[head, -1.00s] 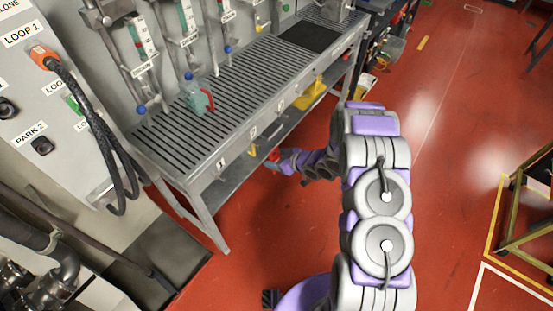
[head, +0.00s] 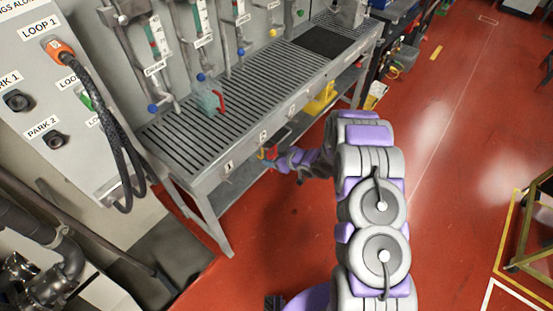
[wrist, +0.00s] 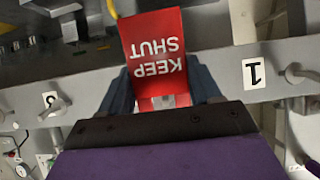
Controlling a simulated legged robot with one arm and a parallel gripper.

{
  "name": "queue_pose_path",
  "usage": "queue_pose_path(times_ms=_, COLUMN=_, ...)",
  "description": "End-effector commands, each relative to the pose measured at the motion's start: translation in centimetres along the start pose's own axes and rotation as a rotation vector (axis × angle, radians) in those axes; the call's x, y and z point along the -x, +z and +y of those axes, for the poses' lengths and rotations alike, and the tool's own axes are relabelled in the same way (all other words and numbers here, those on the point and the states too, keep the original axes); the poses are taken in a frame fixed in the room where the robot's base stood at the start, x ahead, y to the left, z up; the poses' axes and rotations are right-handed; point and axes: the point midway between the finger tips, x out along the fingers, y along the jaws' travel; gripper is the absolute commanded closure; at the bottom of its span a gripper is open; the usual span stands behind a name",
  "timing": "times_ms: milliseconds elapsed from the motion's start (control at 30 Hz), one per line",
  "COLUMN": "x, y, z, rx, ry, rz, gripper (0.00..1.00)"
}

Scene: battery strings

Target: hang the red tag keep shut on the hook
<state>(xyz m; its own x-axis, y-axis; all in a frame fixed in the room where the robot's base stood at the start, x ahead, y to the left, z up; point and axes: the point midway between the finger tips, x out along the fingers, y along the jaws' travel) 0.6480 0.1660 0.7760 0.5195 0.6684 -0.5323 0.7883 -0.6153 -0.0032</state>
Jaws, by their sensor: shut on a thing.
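The red tag (wrist: 155,50) with white KEEP SHUT lettering is upside down in the wrist view. My gripper (wrist: 163,84) is shut on its lower end in that view, a dark finger on each side. One pale hook (wrist: 300,74) sticks out of the grey bench rail by label 1 (wrist: 254,72), right of the tag. In the head view my gripper (head: 271,156) is close to the bench front, near labels 1 and 2. The tag shows there only as a small red patch; whether it touches the rail is unclear.
The slatted bench (head: 175,135) carries a teal jug with a red handle (head: 211,101). A yellow object (head: 320,98) is on its lower shelf. A panel with a thick black cable (head: 118,140) stands left. Red floor (head: 440,180) is open to the right.

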Motion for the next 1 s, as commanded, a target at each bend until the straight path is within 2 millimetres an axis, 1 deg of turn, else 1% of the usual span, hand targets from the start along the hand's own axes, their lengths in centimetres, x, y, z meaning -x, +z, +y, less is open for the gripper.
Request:
queue_pose_path(times_ms=600, x=-3.0, y=-1.7, z=0.0, rx=0.002, ry=0.000, rz=0.003, gripper=0.66)
queue_pose_path(times_ms=1000, x=-4.3, y=-1.5, z=0.0, rx=0.000, ry=0.000, rz=0.001, gripper=0.66)
